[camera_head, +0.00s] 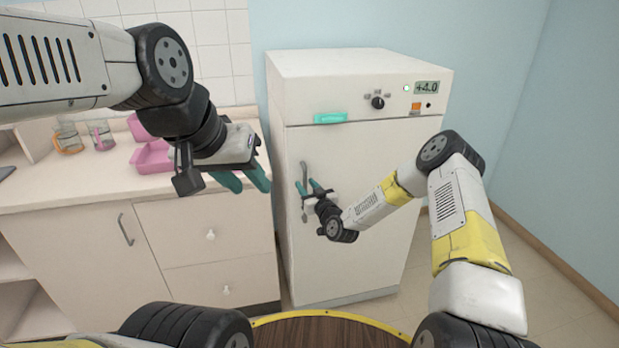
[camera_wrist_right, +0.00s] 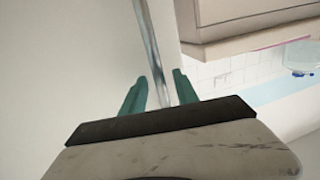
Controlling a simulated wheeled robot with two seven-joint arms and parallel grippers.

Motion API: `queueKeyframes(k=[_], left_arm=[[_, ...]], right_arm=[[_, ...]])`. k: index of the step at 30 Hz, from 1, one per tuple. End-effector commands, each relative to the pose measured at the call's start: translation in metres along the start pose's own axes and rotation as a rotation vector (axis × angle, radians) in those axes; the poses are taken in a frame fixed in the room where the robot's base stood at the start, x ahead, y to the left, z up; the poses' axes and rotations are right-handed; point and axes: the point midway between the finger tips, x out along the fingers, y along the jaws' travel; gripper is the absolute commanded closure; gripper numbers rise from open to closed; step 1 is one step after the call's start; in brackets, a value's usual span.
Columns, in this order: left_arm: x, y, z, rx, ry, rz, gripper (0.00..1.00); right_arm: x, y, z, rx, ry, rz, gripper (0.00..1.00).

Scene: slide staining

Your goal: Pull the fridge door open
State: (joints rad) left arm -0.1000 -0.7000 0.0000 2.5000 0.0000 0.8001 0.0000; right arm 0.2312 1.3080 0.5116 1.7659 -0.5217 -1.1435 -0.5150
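The white fridge (camera_head: 345,75) stands against the blue wall, its door (camera_head: 375,160) flush with the body and shut. The upright metal handle (camera_head: 303,170) is on the door's left side. My right gripper (camera_head: 308,187) is at the handle's lower part. In the right wrist view, its green fingers (camera_wrist_right: 158,92) are spread on either side of the handle (camera_wrist_right: 150,45), with gaps showing; I see no firm contact. My left gripper (camera_head: 243,180) is open and empty, raised in front of the counter, left of the fridge.
A counter (camera_head: 60,192) with drawers and a cupboard stands left of the fridge. Pink trays (camera_head: 153,160) and glass beakers (camera_head: 102,135) are on it. A teal label (camera_head: 330,118) is on the fridge. The floor (camera_head: 560,295) to the right looks clear.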

Motion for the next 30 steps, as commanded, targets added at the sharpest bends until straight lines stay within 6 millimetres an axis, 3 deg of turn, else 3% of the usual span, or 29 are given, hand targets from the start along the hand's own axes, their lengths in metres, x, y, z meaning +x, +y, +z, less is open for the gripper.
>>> queueKeyframes(k=[4,12,13,18,30], left_arm=[[0.0,0.0,0.0,0.0,0.0,0.0,0.64],[0.0,0.0,0.0,0.0,0.0,0.0,0.64],[0.0,0.0,0.0,0.0,0.0,0.0,0.64],[0.0,0.0,0.0,0.0,0.0,0.0,0.64],[0.0,0.0,0.0,0.0,0.0,0.0,0.64]], right_arm=[[0.0116,0.0001,0.0003,0.001,0.0,0.001,0.64],[0.0138,-0.0001,0.0,0.001,-0.001,0.0,0.64],[0.0138,-0.0001,0.0001,0.001,-0.001,0.0,0.66],[0.0137,0.0,0.0,0.001,-0.001,0.0,0.99],[0.0136,0.0002,0.0,0.001,-0.001,0.0,1.0]])
